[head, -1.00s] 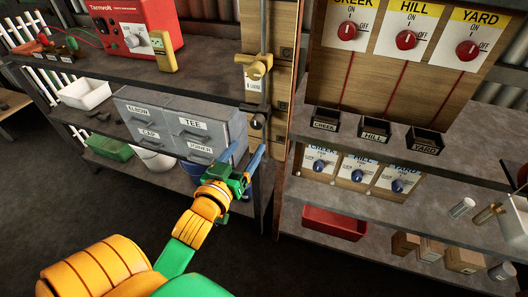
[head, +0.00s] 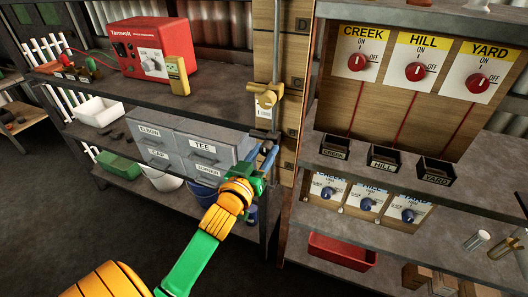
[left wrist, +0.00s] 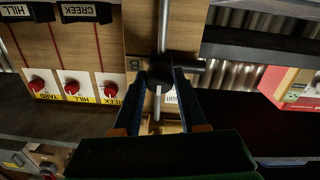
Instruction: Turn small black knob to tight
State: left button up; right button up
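The small black knob (head: 263,134) sits low on an upright metal rod against a wooden post, under a brass-coloured clamp (head: 267,96). My left gripper (head: 261,150) is at the knob. In the left wrist view, which is upside down, the black knob (left wrist: 160,77) lies between the tips of my left gripper (left wrist: 165,80), with a dark bar reaching to the right. The fingers are apart, one on each side; I cannot tell whether they touch it. A white label behind is partly hidden by the rod and a finger. My right gripper is not in view.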

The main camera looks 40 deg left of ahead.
pick_arm(q)
grip_shut()
jog(key=m+p, duration=0.2)
jog(key=m, duration=0.1)
jog(key=shift+r+p, duration=0.25)
jog(key=shift+p, duration=0.15)
jog(key=m+p, duration=0.2)
jog(key=m, duration=0.2)
jog(key=shift+m, duration=0.4)
jog(key=m+p, duration=0.2)
jog(key=m, duration=0.2)
jog(key=shift+f, duration=0.1)
jog(key=m+p, duration=0.1)
jog(key=m, duration=0.4)
jog(key=shift+d+f+m, duration=0.1)
jog(key=shift+f+m, duration=0.05)
jog(key=shift+m, duration=0.15)
jog(key=shift+g, duration=0.3)
